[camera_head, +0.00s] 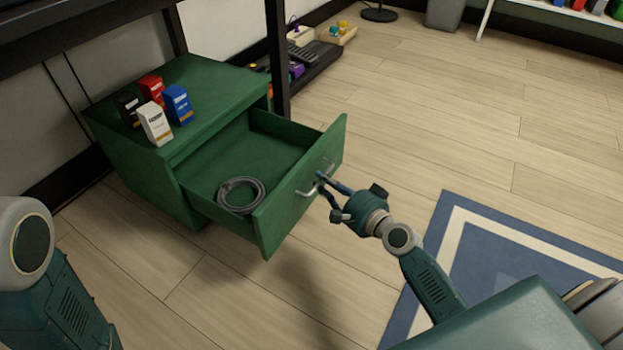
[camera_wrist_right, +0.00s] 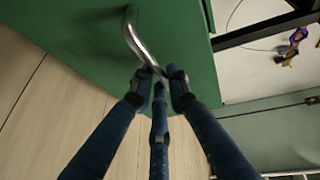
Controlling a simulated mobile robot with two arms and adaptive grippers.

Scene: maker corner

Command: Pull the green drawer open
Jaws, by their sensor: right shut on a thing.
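The green drawer (camera_head: 268,219) stands well out of its green cabinet (camera_head: 215,84), with its inside showing. A coiled grey cable (camera_head: 241,194) lies in it. A curved metal handle (camera_head: 309,190) is on the drawer front and also shows in the right wrist view (camera_wrist_right: 135,38). My right gripper (camera_head: 323,180) is shut on the handle, its fingers meeting at the bar in the right wrist view (camera_wrist_right: 160,80). My left arm shows at the left edge of the head view, but its gripper is out of the picture.
Several small boxes, such as a white one (camera_head: 155,123) and a blue one (camera_head: 177,104), stand on the cabinet top. A dark table leg (camera_head: 278,60) rises beside the cabinet. A blue and cream rug (camera_head: 470,235) lies at the right. The wooden floor beyond the drawer is clear.

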